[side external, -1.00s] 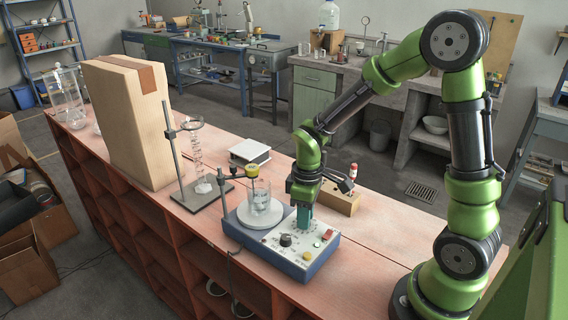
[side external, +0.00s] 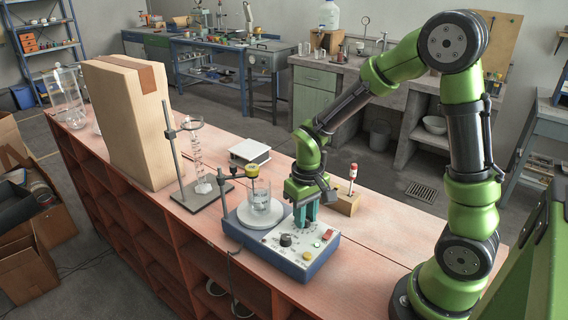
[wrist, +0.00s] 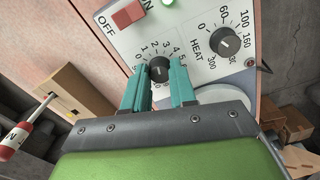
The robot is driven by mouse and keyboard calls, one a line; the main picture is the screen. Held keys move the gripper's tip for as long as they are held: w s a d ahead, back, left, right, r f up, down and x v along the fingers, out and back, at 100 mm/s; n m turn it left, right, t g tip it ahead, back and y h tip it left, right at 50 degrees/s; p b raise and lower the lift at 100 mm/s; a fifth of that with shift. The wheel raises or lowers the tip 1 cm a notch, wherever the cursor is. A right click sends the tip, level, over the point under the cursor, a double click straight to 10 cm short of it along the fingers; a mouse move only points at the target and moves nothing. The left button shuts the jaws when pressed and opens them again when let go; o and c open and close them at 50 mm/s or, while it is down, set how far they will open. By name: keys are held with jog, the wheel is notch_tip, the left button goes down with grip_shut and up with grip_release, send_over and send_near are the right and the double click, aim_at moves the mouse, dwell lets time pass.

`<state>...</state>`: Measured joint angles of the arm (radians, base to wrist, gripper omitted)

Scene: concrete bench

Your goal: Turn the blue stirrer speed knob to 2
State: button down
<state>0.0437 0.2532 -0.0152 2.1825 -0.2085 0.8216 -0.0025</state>
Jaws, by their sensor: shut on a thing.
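The blue stirrer (side external: 318,264) is a hotplate unit with a pale sloped front panel. Its dark speed knob (wrist: 159,69) sits inside a ring of small numbers in the wrist view. A light pointer mark on the knob faces roughly up the picture; I cannot read its exact number. My gripper (wrist: 157,82) has its two teal fingers on either side of this knob, shut on it. In the side view my gripper (side external: 305,220) comes down from above onto the panel and hides the knob.
The heat knob (wrist: 223,43) and the red off/on switch (wrist: 128,13) lie close by on the panel. A glass beaker (side external: 261,200) stands on the round plate. A wooden block (side external: 345,202) holding a red-and-white stick (side external: 352,177) is behind my gripper.

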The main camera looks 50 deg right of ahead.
jog(key=shift+r, duration=0.1)
dwell(0.3)
jog(key=c, duration=0.9)
grip_release()
notch_tip(320, 180, up, 17)
jog(key=s+a+r+t+y, duration=0.1)
jog(key=s+a+t+y, duration=0.1)
jog(key=s+a+t, duration=0.3)
jog(key=s+t, duration=0.2)
jog(key=s, duration=0.2)
jog(key=shift+m, duration=0.4)
